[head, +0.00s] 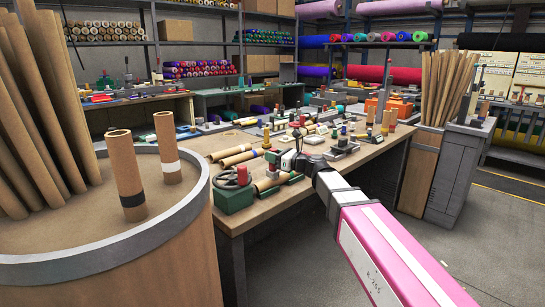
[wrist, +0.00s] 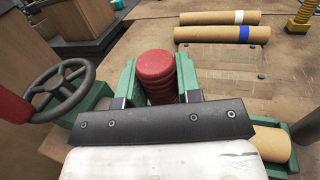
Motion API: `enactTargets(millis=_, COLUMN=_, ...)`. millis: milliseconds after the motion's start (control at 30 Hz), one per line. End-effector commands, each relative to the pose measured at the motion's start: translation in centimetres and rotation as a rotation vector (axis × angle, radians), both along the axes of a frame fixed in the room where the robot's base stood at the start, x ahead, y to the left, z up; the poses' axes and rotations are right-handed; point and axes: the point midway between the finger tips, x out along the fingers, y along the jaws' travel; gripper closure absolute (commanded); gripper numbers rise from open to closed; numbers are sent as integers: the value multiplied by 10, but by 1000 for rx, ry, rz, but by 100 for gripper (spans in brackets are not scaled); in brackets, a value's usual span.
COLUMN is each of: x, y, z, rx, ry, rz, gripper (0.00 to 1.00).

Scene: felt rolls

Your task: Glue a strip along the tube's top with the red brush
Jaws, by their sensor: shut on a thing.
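My gripper (wrist: 156,85) has its green fingers closed on either side of a red ridged handle (wrist: 156,66), the part of the red brush that shows. The brush's lower end and bristles are hidden. A cardboard tube (wrist: 270,143) shows at the lower right of the wrist view, by a green holder; my gripper's dark bar and pale body hide the rest of it. In the head view my gripper (head: 277,162) is over the near end of the workbench (head: 331,161), above the tube (head: 271,182). I cannot tell whether the brush touches the tube.
A dark handwheel (wrist: 58,90) with a red knob stands on a green block (head: 234,200) left of my gripper. Two loose tubes, one white-banded (wrist: 215,17) and one blue-banded (wrist: 217,35), lie beyond it. Several small items crowd the bench farther back.

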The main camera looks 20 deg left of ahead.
Motion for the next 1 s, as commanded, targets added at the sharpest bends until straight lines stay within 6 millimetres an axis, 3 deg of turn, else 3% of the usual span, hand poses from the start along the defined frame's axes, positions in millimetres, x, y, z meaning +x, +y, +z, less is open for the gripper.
enactTargets(millis=433, x=23, y=-11, z=-2, rx=-1, ry=-1, rz=-2, gripper=95)
enactTargets(millis=1000, x=18, y=-9, z=-3, rx=-5, ry=-2, rz=-2, gripper=95)
